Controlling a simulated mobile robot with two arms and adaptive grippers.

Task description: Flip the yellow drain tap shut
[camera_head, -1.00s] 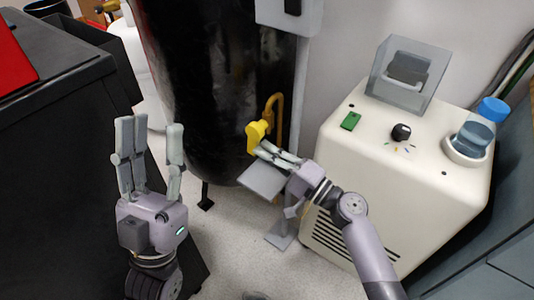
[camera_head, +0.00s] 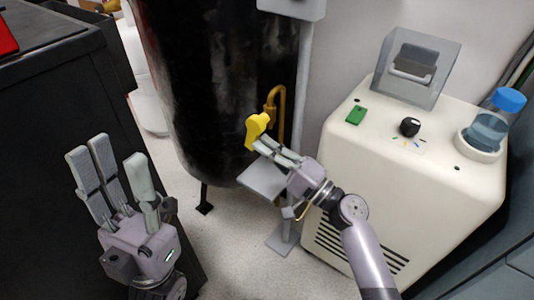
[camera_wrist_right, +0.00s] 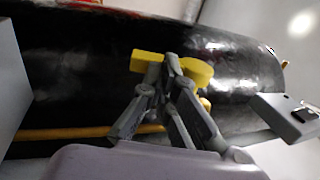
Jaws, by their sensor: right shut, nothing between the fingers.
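The yellow drain tap (camera_head: 256,130) sits low on the front of the black tank (camera_head: 225,85), with a yellow pipe (camera_head: 277,95) curving beside it. My right gripper (camera_head: 258,143) is shut and empty, its fingertips at the tap's lower edge in the head view. In the right wrist view the shut fingers (camera_wrist_right: 172,62) overlap the middle of the yellow tap (camera_wrist_right: 147,60), hiding part of it; whether they touch cannot be told. My left gripper (camera_head: 118,165) is open and empty at the lower left, away from the tap.
A grey plate on a stand (camera_head: 262,181) is just below my right gripper. A cream machine (camera_head: 420,190) with a black knob (camera_head: 410,126), green switch (camera_head: 355,115) and blue-capped bottle (camera_head: 490,125) stands at right. A dark cabinet (camera_head: 60,120) is at left.

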